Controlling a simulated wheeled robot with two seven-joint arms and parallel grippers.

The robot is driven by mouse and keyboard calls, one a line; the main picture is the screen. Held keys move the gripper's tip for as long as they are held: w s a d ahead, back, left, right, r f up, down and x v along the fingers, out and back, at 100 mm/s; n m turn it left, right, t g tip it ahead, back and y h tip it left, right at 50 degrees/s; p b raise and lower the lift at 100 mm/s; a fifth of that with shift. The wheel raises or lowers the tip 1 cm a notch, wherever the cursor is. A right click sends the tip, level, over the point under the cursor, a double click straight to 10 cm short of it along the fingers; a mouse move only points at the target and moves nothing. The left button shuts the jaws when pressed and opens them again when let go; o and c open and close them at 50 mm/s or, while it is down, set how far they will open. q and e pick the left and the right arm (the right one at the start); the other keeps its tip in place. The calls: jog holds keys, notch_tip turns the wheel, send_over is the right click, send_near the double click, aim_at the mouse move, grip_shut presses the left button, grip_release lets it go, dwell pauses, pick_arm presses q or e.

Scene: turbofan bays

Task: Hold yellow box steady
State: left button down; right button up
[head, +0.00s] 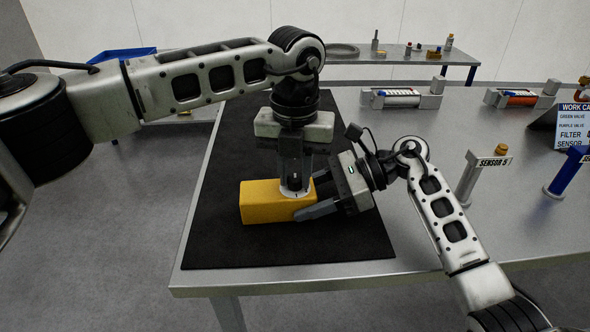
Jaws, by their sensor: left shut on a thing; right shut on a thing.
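The yellow box (262,203) lies on the black mat (230,252) near the table's front left. My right gripper (312,197) comes in from the right and is shut on the box's right end. My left gripper (295,183) points straight down over the right part of the box. It is shut on a small pale round part (290,193) at the box's top. The fingers hide most of that part, so I cannot tell whether it sits in the box or just touches it.
To the right stand a Sensor 5 sign post (478,172), a blue post (565,172) and a work card (574,128). Two cylinder units, one grey (398,97) and one orange (520,98), lie at the back. The mat's front is clear.

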aim_at(294, 178)
pick_arm(q)
jog(key=n, duration=0.6)
jog(key=shift+w+r+n, duration=0.1)
jog(key=shift+n, duration=0.2)
jog(key=n, duration=0.6)
jog(key=shift+n, duration=0.4)
jog(key=c, duration=1.2)
grip_release()
notch_tip(294, 178, up, 12)
pick_arm(e)
jog(key=o, duration=1.3)
